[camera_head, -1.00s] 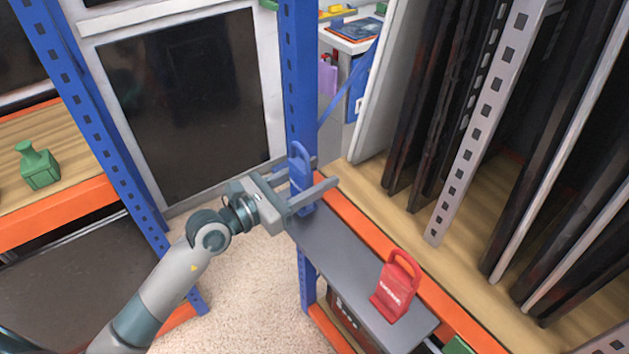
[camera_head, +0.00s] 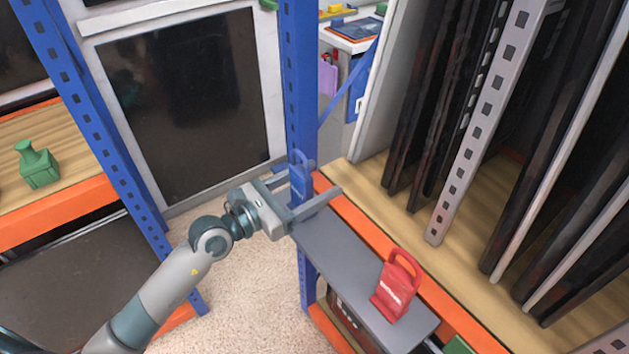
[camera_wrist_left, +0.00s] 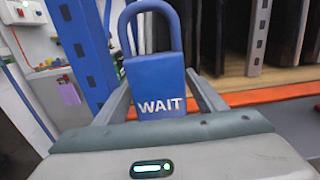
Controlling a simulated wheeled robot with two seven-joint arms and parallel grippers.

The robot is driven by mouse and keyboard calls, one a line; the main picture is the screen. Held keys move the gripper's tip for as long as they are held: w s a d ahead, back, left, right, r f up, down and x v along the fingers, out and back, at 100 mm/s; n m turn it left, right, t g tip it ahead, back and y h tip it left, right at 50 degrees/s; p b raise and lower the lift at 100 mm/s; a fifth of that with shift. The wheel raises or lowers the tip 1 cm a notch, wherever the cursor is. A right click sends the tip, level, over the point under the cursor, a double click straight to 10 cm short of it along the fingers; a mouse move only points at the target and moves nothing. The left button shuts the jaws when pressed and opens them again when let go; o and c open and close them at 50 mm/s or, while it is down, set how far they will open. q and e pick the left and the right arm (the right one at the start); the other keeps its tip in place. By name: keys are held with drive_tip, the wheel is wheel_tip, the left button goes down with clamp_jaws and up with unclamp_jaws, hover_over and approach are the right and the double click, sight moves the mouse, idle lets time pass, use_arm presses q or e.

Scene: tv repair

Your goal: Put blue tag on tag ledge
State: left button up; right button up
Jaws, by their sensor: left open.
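The blue tag (camera_head: 300,178) is a padlock-shaped block with a loop on top. It stands upright at the far end of the grey ledge (camera_head: 335,255), beside the blue post. Its base is partly hidden by a finger, so contact with the ledge is hard to tell. My left gripper (camera_head: 326,178) is open, with one finger on either side of the tag. In the left wrist view the tag (camera_wrist_left: 157,85) faces me, reads "WAIT" and sits between the spread fingers. My right gripper is not in view.
A red tag (camera_head: 396,286) stands at the near end of the ledge. A blue upright post (camera_head: 300,80) rises right behind the blue tag. An orange beam (camera_head: 400,260) runs along the ledge's right side. Dark panels stand in the rack at right. The ledge's middle is clear.

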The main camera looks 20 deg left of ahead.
sight(297, 192)
use_arm(q)
drive_tip(key=shift+r, duration=0.15)
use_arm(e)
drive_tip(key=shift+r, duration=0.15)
use_arm(q)
drive_tip(key=shift+s+a, duration=0.1)
drive_tip(key=shift+s, duration=0.05)
drive_tip(key=v, duration=0.2)
drive_tip(key=b+v, duration=0.1)
drive_tip(key=shift+f, duration=0.25)
drive_tip(key=b+v, duration=0.2)
drive_tip(key=v, duration=0.4)
drive_tip(key=shift+s+a, duration=0.25)
drive_tip(key=shift+s, duration=0.05)
drive_tip(key=shift+r+b+v, duration=0.2)
drive_tip(key=shift+b+v, duration=0.2)
drive_tip(key=shift+v, duration=0.55)
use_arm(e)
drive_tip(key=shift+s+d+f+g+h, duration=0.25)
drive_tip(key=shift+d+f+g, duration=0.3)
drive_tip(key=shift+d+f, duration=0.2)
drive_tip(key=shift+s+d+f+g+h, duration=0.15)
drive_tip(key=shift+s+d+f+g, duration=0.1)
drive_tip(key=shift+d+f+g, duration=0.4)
